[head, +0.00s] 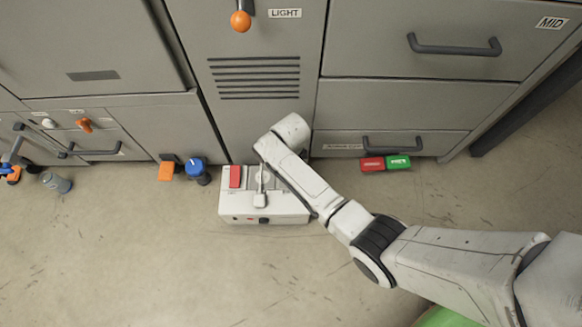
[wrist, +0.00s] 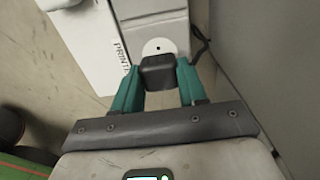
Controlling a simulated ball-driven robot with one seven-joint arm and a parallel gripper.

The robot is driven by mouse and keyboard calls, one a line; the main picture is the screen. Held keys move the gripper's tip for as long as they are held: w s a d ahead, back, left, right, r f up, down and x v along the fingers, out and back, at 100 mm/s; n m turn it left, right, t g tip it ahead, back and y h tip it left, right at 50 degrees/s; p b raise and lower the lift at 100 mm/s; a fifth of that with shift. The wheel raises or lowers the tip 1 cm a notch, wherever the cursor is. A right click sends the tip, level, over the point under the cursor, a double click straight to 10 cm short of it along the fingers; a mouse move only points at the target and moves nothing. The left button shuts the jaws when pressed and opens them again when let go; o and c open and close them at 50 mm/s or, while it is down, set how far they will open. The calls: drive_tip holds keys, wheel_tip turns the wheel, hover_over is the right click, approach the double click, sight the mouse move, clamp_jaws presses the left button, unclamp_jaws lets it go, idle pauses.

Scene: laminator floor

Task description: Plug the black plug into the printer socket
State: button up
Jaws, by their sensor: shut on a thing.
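In the wrist view, my gripper (wrist: 158,82) has its teal fingers shut on the black plug (wrist: 158,72). The white round printer socket (wrist: 158,46) with a dark centre hole shows just beyond the plug, on a pale block. The plug overlaps the socket's lower edge in the picture; whether they touch I cannot tell. Part of a "PRINT" label (wrist: 122,50) shows to the left of the socket. In the head view my arm reaches the white unit (head: 290,217) on the floor; my fingers, plug and socket cannot be made out there.
Grey cabinets (head: 262,110) stand close behind the white unit. A red and green box (head: 398,162) lies to the right, and a blue-capped item (head: 196,167) and an orange one (head: 166,171) to the left. A dark cable (wrist: 200,45) runs right of the socket.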

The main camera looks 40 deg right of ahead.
drive_tip(key=shift+f, duration=0.15)
drive_tip(key=shift+f+b, duration=0.3)
drive_tip(key=shift+f, duration=0.05)
drive_tip(key=shift+f+b, duration=0.3)
drive_tip(key=shift+f, duration=0.7)
idle(1.7)
drive_tip(key=o, duration=1.1)
drive_tip(key=shift+o, duration=0.3)
drive_tip(key=o, duration=0.4)
drive_tip(key=shift+r, duration=0.15)
drive_tip(key=shift+r+p, duration=3.35)
drive_tip(key=shift+p, duration=0.3)
